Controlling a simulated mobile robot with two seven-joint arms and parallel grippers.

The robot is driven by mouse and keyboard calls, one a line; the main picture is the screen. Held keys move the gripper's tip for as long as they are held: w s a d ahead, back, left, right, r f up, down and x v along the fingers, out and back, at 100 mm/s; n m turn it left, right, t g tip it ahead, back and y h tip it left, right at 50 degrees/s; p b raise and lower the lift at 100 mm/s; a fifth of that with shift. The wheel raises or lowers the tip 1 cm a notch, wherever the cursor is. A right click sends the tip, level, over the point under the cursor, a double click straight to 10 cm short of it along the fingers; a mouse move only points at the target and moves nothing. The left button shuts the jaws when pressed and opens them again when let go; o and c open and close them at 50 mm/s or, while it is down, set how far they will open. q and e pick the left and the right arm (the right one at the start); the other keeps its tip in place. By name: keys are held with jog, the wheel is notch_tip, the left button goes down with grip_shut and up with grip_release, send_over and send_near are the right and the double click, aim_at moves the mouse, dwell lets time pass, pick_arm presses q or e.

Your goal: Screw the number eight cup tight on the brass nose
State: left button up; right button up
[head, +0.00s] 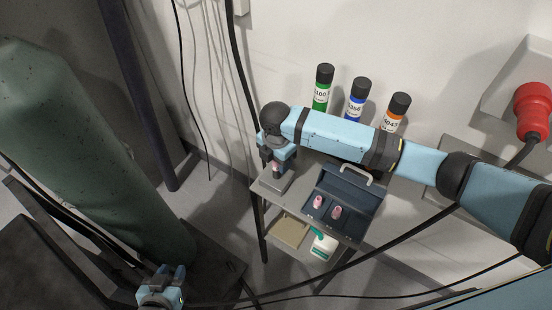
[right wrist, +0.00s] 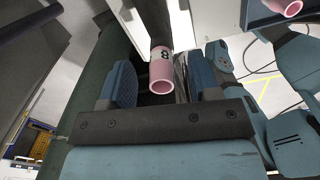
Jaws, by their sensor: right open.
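The number eight cup (right wrist: 161,72) is pink with a dark 8 on its side. In the right wrist view it stands between the two blue fingers of my right gripper (right wrist: 162,84), with gaps on both sides. In the head view my right gripper (head: 277,160) points down over the same cup (head: 276,168), at a small grey block (head: 274,184) on the cart's left end. I cannot make out the brass nose, or whether the cup is on it. My left gripper (head: 162,288) is low at the left, away from the cup; its jaw gap is unclear.
An open dark blue case (head: 354,186) on the cart holds two more pink cups (head: 318,202). Green, blue and orange labelled cylinders (head: 323,90) stand behind my right arm. A big green cylinder (head: 90,150) fills the left. A black cable (head: 400,228) crosses in front.

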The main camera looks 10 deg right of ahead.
notch_tip(320, 180, up, 14)
jog(key=b, duration=0.2)
jog(key=shift+f, duration=0.2)
jog(key=shift+a, duration=0.1)
